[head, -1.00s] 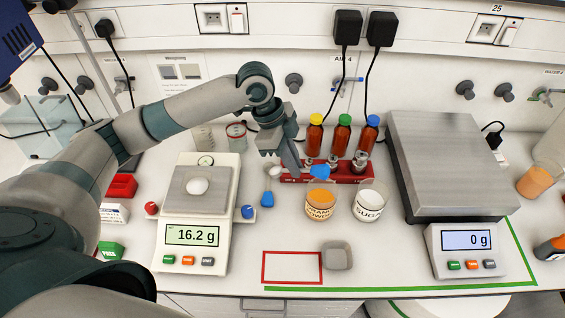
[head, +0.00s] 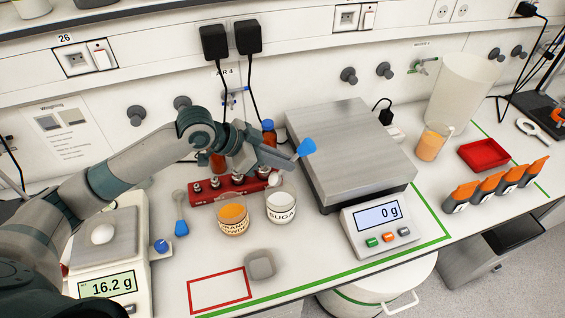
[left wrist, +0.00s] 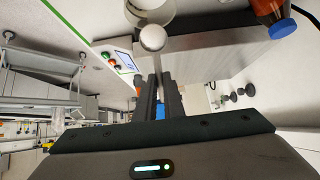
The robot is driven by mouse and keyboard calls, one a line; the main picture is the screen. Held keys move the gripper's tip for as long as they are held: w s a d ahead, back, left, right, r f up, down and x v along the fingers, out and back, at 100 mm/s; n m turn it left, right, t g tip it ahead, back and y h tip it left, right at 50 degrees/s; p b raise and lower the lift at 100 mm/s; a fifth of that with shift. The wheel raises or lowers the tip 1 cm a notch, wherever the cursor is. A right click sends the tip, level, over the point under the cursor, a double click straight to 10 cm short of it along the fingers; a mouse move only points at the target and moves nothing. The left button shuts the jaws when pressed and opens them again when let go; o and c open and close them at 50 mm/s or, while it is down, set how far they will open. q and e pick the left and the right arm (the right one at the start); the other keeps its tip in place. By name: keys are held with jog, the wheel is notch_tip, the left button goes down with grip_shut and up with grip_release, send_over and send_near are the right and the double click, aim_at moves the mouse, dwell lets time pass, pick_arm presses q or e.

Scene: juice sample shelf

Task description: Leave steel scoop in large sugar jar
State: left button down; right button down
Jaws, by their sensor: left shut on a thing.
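My left gripper (head: 284,159) is shut on a steel scoop with a blue handle end (head: 305,147). The pale round bowl (head: 276,180) hangs down to the left, at the back edge of the sugar jar's mouth in the head view; I cannot tell whether it touches or holds anything. In the left wrist view the bowl (left wrist: 152,37) points away from the fingers, overlapping a pale jar (left wrist: 150,10). The sugar jar (head: 281,208) is upright, open and labelled, with white contents. My right gripper is not in view.
An orange powder jar (head: 233,222) stands left of the sugar jar. A second blue-handled scoop (head: 181,228) lies farther left. A red bottle rack (head: 215,192) is behind, a large scale (head: 350,150) to the right. A grey dish (head: 260,265) sits in front.

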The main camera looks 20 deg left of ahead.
aim_at(274, 178)
pick_arm(q)
jog(key=shift+s+a, duration=0.1)
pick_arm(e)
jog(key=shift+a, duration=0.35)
pick_arm(q)
jog(key=shift+f, duration=0.1)
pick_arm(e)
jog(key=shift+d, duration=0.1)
